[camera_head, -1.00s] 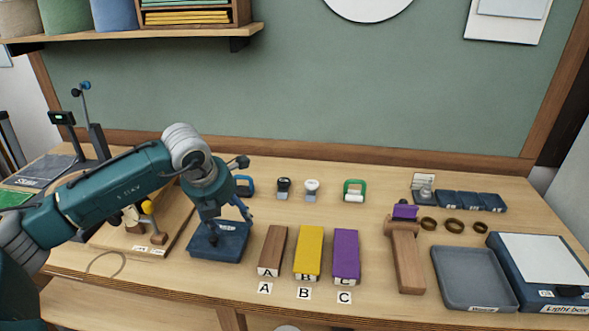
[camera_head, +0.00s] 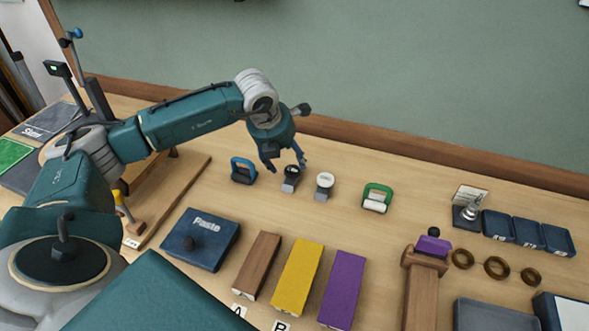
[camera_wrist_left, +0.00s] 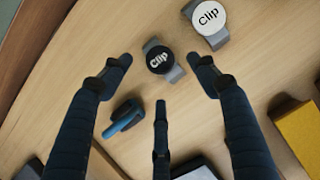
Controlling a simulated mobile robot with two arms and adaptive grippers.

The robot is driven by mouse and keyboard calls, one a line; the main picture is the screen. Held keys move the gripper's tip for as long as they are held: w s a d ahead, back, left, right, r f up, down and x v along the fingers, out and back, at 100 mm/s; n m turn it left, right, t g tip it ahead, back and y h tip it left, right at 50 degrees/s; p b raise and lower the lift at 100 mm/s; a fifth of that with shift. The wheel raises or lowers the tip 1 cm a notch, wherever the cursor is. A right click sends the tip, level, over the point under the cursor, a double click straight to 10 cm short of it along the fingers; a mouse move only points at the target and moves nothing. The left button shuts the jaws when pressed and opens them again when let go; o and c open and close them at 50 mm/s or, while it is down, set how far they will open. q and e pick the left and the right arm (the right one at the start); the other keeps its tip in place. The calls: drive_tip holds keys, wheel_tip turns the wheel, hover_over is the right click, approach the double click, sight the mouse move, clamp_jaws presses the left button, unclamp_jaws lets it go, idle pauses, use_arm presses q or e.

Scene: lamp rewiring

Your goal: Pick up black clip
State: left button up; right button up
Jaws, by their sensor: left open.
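The black clip (camera_head: 291,173) is a small grey piece with a round black top on the table. In the left wrist view the black clip (camera_wrist_left: 160,60) reads "Clip" and lies beyond the fingertips, between the outer two. My left gripper (camera_head: 284,164) is open and empty above and just beside it. Its spread fingers also show in the left wrist view (camera_wrist_left: 160,85). The white clip (camera_head: 325,182) stands just to the right, and it shows at the upper right of the wrist view (camera_wrist_left: 208,16). My right gripper is not in view.
A dark blue Paste box (camera_head: 202,238) and brown (camera_head: 257,265), yellow (camera_head: 298,277) and purple (camera_head: 343,289) blocks stand nearer the front. Table between blocks and clips is clear.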

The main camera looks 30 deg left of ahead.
sight(293, 170)
use_arm(q)
drive_tip(key=shift+x, duration=0.75)
drive_tip(key=p+x, duration=0.3)
drive_tip(key=x, duration=0.1)
drive_tip(key=shift+w+f, duration=0.15)
drive_tip(key=shift+w, duration=0.1)
drive_tip(key=shift+w+f, duration=0.15)
drive_tip(key=shift+f, duration=0.25)
drive_tip(key=c, duration=1.1)
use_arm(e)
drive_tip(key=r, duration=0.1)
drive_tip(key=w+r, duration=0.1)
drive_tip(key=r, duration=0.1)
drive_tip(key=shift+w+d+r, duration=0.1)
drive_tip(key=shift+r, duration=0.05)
